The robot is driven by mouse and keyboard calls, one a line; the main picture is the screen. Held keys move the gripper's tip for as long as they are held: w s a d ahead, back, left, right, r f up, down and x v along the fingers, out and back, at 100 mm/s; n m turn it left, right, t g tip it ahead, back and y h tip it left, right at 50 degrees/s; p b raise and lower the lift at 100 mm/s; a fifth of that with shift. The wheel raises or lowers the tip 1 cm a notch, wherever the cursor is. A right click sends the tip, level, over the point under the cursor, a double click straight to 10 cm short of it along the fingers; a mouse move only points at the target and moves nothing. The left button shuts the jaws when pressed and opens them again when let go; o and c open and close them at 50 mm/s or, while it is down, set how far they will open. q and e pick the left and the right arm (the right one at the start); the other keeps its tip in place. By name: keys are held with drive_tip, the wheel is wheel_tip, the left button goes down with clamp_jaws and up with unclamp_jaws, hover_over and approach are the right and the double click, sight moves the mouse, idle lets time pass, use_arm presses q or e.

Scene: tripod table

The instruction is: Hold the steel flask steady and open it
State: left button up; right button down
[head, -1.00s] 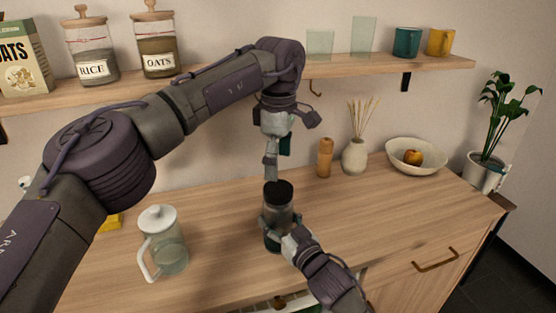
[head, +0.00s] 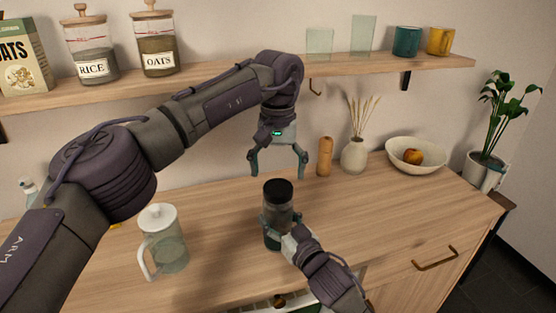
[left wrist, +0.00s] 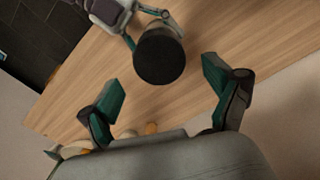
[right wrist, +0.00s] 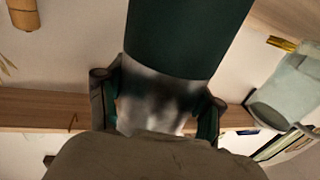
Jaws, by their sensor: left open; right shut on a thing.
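The steel flask (head: 278,214) stands upright, grey with a dark green lower part and a black lid (head: 278,190) on top. My right gripper (head: 281,226) is shut around its body; the right wrist view shows the fingers on either side of a metallic band (right wrist: 160,95), with dark green surface (right wrist: 188,35) above. My left gripper (head: 279,173) points down, open and empty, just above and behind the lid in the head view. In the left wrist view the round lid (left wrist: 160,55) shows beyond the spread fingers, with a gap to each.
A glass jug (head: 168,240) with a white lid stands left of the flask on the wooden counter (head: 390,220). A wooden mill (head: 325,157), a reed vase (head: 353,154) and a bowl (head: 405,164) stand at the back. A shelf (head: 370,70) runs above. The counter right of the flask is clear.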

sight(278, 186)
use_arm(q)
drive_tip(key=shift+f, duration=2.75)
